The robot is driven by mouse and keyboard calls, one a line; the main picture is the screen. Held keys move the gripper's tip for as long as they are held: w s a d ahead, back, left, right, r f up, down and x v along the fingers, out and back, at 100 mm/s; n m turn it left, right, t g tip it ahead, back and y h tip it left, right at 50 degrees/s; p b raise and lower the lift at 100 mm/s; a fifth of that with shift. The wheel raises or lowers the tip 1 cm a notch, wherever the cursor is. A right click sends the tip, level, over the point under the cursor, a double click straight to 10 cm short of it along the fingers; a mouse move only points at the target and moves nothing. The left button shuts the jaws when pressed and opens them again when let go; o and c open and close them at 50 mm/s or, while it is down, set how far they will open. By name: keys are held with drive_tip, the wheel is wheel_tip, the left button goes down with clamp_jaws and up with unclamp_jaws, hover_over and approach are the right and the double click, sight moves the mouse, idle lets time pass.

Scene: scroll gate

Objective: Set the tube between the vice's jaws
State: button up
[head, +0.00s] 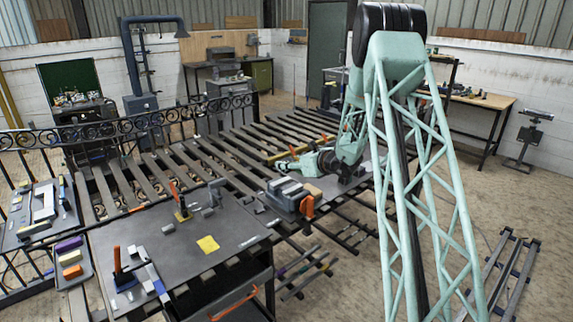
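A grey block-like fixture that looks like the vice (284,192) sits at the right end of the work surface, with an orange part (307,207) at its front right. Whether anything is between its jaws is too small to tell. My gripper (284,164) is at the end of my mint-green arm, just above and behind this fixture, pointing left. Its fingers are too small to show whether they are open or shut, and I see nothing clearly held. I cannot pick out the tube with certainty. Several long bars or tubes (303,272) lie on a low rack below the slats.
A dark steel table (140,240) stands in front, carrying a yellow cloth (207,244), a red-handled clamp (178,204), small grey blocks and an orange-handled tool (118,262). A tray (86,276) of coloured blocks is at left. A scrolled railing (130,124) runs behind the slats.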

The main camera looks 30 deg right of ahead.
drive_tip(key=shift+f, duration=0.1)
drive_tip(key=shift+f+b, duration=0.8)
drive_tip(key=shift+f, duration=2.05)
drive_tip(key=shift+f+b, duration=1.4)
drive_tip(key=shift+b, duration=0.45)
idle(1.2)
drive_tip(key=o, duration=1.1)
drive_tip(key=shift+c, duration=0.2)
drive_tip(key=shift+s, duration=0.2)
drive_tip(key=v, duration=1.1)
drive_tip(key=shift+s, duration=0.3)
drive_tip(key=shift+d+r, duration=0.15)
